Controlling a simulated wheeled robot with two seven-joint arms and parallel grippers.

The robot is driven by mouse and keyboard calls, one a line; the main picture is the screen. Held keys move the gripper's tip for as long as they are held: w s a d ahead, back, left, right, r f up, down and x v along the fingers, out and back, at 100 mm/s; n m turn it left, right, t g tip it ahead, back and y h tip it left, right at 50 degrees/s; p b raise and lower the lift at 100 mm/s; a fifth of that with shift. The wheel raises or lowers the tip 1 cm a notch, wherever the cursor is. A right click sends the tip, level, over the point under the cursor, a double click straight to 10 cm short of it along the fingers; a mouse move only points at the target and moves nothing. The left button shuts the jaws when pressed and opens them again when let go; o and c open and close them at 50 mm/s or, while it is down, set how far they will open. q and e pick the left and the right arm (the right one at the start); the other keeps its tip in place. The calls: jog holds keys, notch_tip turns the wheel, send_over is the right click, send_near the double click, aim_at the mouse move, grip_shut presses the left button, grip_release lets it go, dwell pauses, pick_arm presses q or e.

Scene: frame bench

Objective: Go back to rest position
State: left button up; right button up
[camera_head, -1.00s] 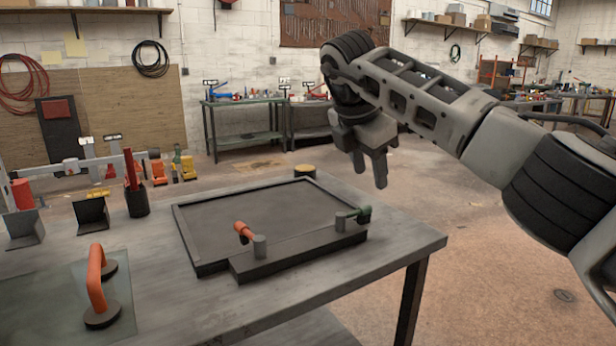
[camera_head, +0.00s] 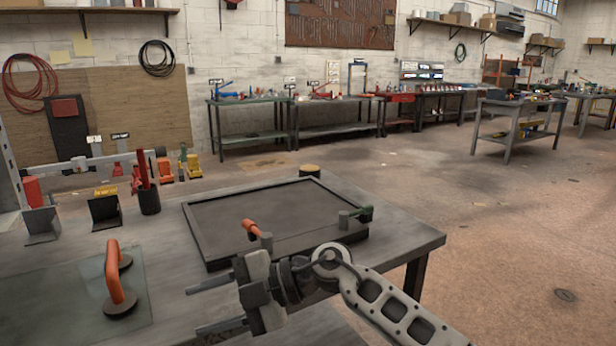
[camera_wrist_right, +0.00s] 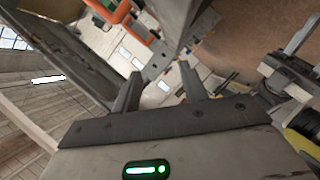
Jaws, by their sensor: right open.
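My right gripper (camera_head: 208,307) is in the lower middle of the head view, its arm coming in from the lower right. Its two fingers point left and stand apart, with nothing between them. It is in front of the near side of the dark frame (camera_head: 192,228) on the bench (camera_head: 395,243) and covers part of that edge. In the right wrist view the two fingers (camera_wrist_right: 163,92) are also apart and empty. My left gripper is not in view.
A glass pane (camera_head: 60,290) with an orange-handled suction lifter (camera_head: 115,280) lies at the bench's left. A dark cup (camera_head: 149,201) stands behind left. Floor at right is open.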

jog(key=d+f+m+t+p, duration=0.25)
jog(key=d+m+t, duration=1.05)
jog(key=m+t, duration=0.65)
jog(key=s+d+f+m+g+h, duration=0.6)
jog(key=s+d+f+m+h, duration=0.3)
jog(key=s+d+f, duration=0.6)
notch_tip(320, 180, down, 2)
jog(key=shift+s+d+f+h, duration=0.2)
jog(key=shift+s+f+h, duration=0.05)
jog(key=shift+s+h, duration=0.8)
